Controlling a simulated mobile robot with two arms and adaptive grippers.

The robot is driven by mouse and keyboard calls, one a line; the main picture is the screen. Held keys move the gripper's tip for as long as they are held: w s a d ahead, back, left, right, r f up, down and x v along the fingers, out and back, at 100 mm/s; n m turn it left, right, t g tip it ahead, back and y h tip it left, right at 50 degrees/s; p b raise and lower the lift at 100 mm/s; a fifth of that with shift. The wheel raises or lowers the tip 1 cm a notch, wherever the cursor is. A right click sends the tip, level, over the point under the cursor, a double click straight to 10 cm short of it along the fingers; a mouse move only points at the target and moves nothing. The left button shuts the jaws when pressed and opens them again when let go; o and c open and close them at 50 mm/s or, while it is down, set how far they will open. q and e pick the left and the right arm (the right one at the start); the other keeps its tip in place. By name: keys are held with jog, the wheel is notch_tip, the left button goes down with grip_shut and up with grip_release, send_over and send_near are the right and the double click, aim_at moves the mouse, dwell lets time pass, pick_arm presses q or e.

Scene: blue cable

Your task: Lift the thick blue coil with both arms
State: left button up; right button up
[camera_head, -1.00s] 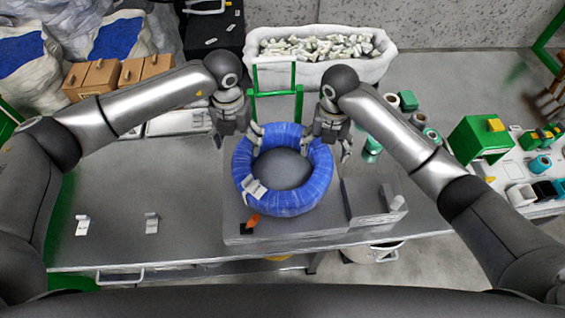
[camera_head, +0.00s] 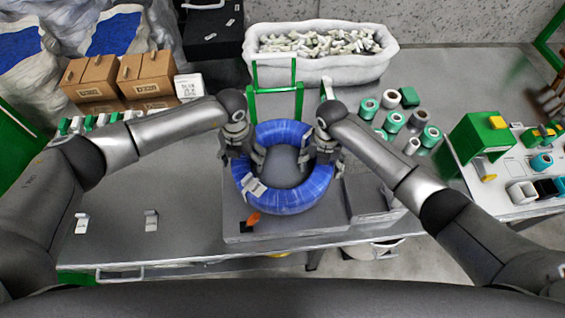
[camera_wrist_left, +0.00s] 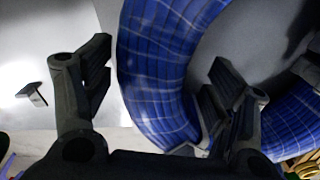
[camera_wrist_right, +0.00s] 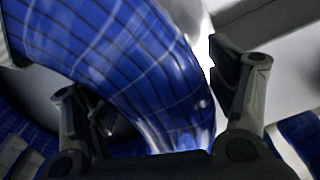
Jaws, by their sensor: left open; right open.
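The thick blue coil (camera_head: 292,201) lies flat on a grey plate (camera_head: 240,229) on the table, with a white label on its front left. My left gripper (camera_head: 242,163) is open at the coil's left side. In the left wrist view the coil's band (camera_wrist_left: 155,70) passes between its spread fingers (camera_wrist_left: 155,90). My right gripper (camera_head: 326,160) is open at the coil's right side. In the right wrist view the band (camera_wrist_right: 150,75) runs between its fingers (camera_wrist_right: 155,95). I cannot tell whether any finger touches the coil.
A green frame (camera_head: 277,88) stands just behind the coil. A white bin of small parts (camera_head: 330,70) is at the back. Several spools and a green box (camera_head: 480,138) are at the right, cardboard boxes (camera_head: 150,78) at the back left. The table's left front is mostly clear.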

pick_arm(q)
jog(key=shift+c, duration=0.4)
pick_arm(e)
jog(key=shift+c, duration=0.4)
pick_arm(q)
grip_shut()
pick_arm(e)
grip_shut()
pick_arm(q)
jog(key=shift+r, duration=0.2)
pick_arm(e)
jog(key=shift+w+r, duration=0.15)
jog(key=shift+r, duration=0.05)
